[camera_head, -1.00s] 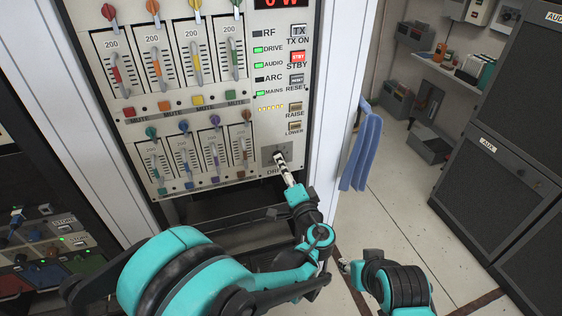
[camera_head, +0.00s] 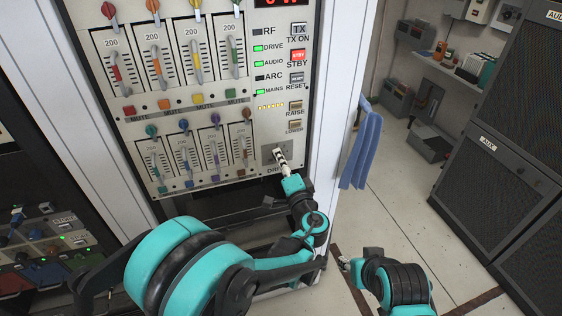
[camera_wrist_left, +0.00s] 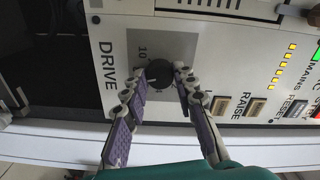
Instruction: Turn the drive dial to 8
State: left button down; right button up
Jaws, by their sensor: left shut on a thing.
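The drive dial (camera_wrist_left: 158,74) is a dark round knob on a grey square plate beside the word DRIVE. In the left wrist view my left gripper (camera_wrist_left: 160,82) has a finger on each side of the knob and is shut on it. A "10" mark shows on the plate; the other marks and the pointer are too hidden or small to read. In the head view the left gripper (camera_head: 282,160) reaches the dial plate (camera_head: 268,152) at the panel's lower right and covers the knob. My right gripper (camera_head: 345,265) shows small at the lower middle, away from the panel; its jaws cannot be made out.
RAISE (camera_head: 295,107) and LOWER (camera_head: 295,127) buttons sit just above the dial. Fader rows with coloured knobs (camera_head: 184,124) lie to its left. A blue cloth (camera_head: 362,150) hangs at the cabinet's right side. The floor (camera_head: 400,210) right of it is clear.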

pick_arm(q)
jog(key=m, duration=0.3)
jog(key=c, duration=1.2)
grip_release()
jog(key=shift+s, duration=0.1)
jog(key=v, duration=0.7)
jog(key=shift+s, duration=0.15)
